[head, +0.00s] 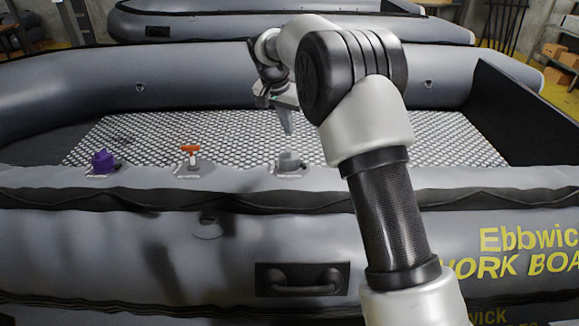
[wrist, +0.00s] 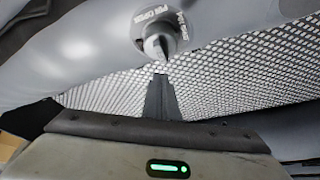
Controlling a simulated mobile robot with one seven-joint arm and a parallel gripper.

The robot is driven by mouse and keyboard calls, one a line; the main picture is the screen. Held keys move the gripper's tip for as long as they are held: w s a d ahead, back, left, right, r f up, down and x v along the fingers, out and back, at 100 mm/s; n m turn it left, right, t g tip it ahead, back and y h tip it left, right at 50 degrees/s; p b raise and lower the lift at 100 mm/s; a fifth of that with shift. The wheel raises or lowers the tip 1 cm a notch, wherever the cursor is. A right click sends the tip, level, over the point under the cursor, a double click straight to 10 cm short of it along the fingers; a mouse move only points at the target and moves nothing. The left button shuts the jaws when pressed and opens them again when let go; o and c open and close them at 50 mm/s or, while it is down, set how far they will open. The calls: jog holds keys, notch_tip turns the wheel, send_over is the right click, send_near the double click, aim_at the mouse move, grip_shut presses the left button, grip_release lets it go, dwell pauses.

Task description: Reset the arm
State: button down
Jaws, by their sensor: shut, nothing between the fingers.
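My arm rises on the right of the head view and bends left over the grey inflatable boat (head: 230,240). My gripper (head: 287,130) points down above the near tube, over a grey valve knob (head: 288,160). Its fingers are together with nothing held. In the wrist view the shut fingers (wrist: 161,85) reach up toward the same grey knob (wrist: 157,40), which has printed lettering around it. The fingertips look close to the knob, and I cannot tell if they touch it.
A purple cap (head: 103,162) and an orange-handled valve (head: 190,155) sit left of the grey knob on the tube. A black handle (head: 302,279) is on the boat's near side. A second boat (head: 290,22) lies behind. Boxes (head: 557,75) stand far right.

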jog(key=shift+d, duration=0.15)
jog(key=shift+r, duration=0.1)
jog(key=s+d+r+n, duration=0.1)
jog(key=s+d+r, duration=0.2)
jog(key=s+r, duration=0.25)
jog(key=s+d+r+n+t+y, duration=0.1)
jog(key=s+d+r, duration=0.25)
jog(key=s, duration=0.35)
jog(key=s+d+r+n, duration=0.1)
jog(key=s+d+r, duration=0.2)
jog(key=s+r, duration=0.35)
jog(key=s+d+f+n, duration=0.1)
jog(key=s+d+f, duration=0.1)
jog(key=s, duration=0.9)
jog(key=s+d+f+n+t+y, duration=0.1)
jog(key=s+d+f+n, duration=0.1)
jog(key=s, duration=0.9)
jog(key=shift+s+f, duration=0.4)
jog(key=shift+f, duration=0.05)
